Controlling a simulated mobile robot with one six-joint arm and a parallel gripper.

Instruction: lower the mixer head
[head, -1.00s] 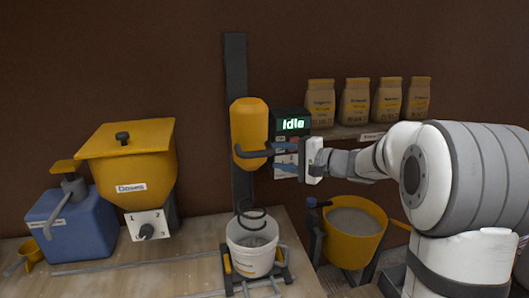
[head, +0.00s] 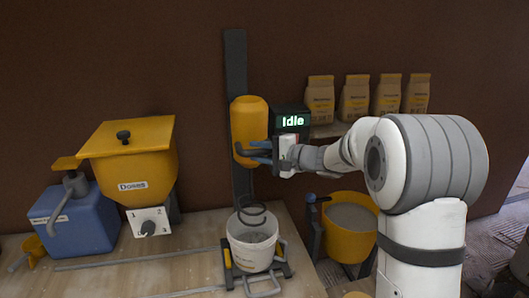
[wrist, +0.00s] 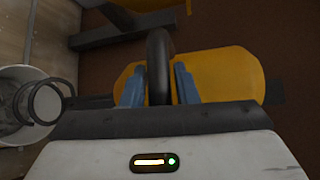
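The mixer head is a yellow, rounded cylinder (head: 249,120) on a dark upright column (head: 236,70). It hangs above a white bucket (head: 252,252), with a dark ring-shaped whisk (head: 250,216) between them. A dark curved handle (wrist: 160,60) sticks out from the head. My gripper (head: 262,152) is at this handle, to the right of the head. In the wrist view its two blue fingers (wrist: 160,84) lie on either side of the handle, with small gaps, and look open around it. The yellow head (wrist: 220,75) shows behind the fingers.
A yellow tub (head: 349,240) stands below right, under a shelf of paper bags (head: 354,100). A yellow hopper (head: 135,165) and a blue pump container (head: 72,222) stand left. Bench space before them is mostly clear.

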